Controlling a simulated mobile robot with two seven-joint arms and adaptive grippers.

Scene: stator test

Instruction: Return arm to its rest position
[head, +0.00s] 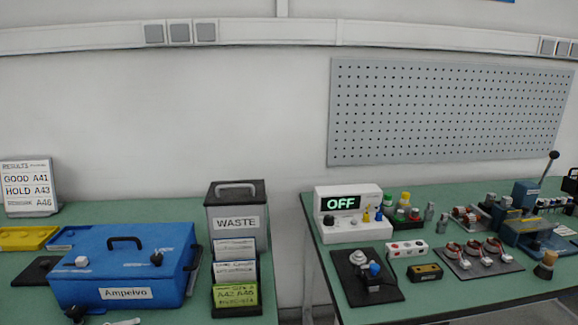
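Neither of my grippers shows clearly in the head view, and no arm of mine can be made out. The view holds two green-topped benches. On the left bench (190,212) stands a blue box labelled Ampelvo (75,292) with a black handle on its closed lid. A grey bin labelled WASTE (237,195) stands to its right, with a rack of cards (235,272) in front. On the right bench (440,298) a white instrument (352,227) has a display reading OFF.
A black plate with a knobbed fixture (352,292) and a tray with several copper-coloured coils (455,268) lie on the right bench. A lever with a ball knob (553,156) rises at far right. A results board (28,188) stands at far left. A gap separates the benches.

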